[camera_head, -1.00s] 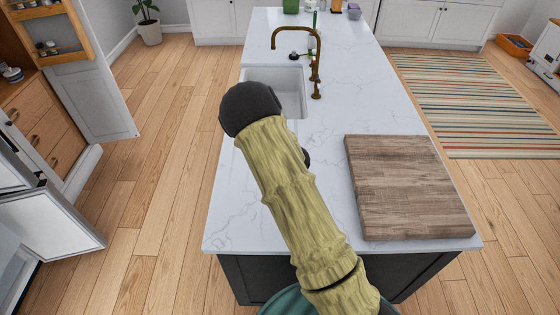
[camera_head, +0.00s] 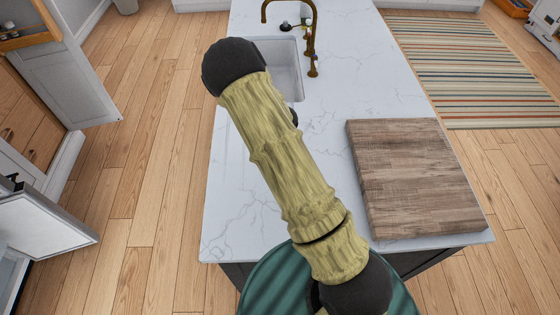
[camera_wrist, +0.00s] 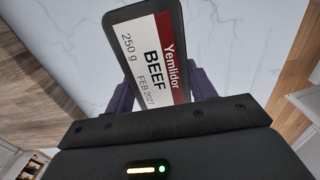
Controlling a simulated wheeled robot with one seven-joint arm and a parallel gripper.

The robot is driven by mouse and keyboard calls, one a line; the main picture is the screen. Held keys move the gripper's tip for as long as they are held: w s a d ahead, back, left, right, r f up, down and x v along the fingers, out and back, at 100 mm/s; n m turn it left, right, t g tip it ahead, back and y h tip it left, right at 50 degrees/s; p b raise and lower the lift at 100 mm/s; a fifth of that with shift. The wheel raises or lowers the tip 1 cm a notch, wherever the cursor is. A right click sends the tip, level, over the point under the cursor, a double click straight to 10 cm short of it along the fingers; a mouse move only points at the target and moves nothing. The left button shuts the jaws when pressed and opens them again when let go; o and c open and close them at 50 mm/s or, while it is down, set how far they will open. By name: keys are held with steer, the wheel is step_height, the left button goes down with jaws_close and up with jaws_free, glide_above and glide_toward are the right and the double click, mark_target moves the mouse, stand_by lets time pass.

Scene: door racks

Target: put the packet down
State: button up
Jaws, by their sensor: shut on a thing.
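The packet (camera_wrist: 148,55) shows in the wrist view, a dark-edged flat pack with a white and red label reading "Yemlidor BEEF 250 g". My gripper (camera_wrist: 160,92) is shut on it, with a purple finger on each side. The packet is over the white marbled countertop (camera_head: 335,95); I cannot tell how high above it. In the head view, my arm reaches over the island and hides the gripper and the packet.
A wooden cutting board (camera_head: 415,180) lies on the counter's near right. A white sink (camera_head: 283,65) with a brass faucet (camera_head: 312,40) is farther back. The counter between the board and the sink is clear. An open white door (camera_head: 45,235) stands at the left.

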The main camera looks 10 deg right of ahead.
steer(key=shift+s, duration=0.15)
steer(key=shift+d, duration=0.1)
step_height(320, 180, down, 5)
steer(key=shift+r, duration=0.15)
steer(key=shift+f, duration=0.6)
steer(key=shift+f+p, duration=0.6)
steer(key=shift+f, duration=1.4)
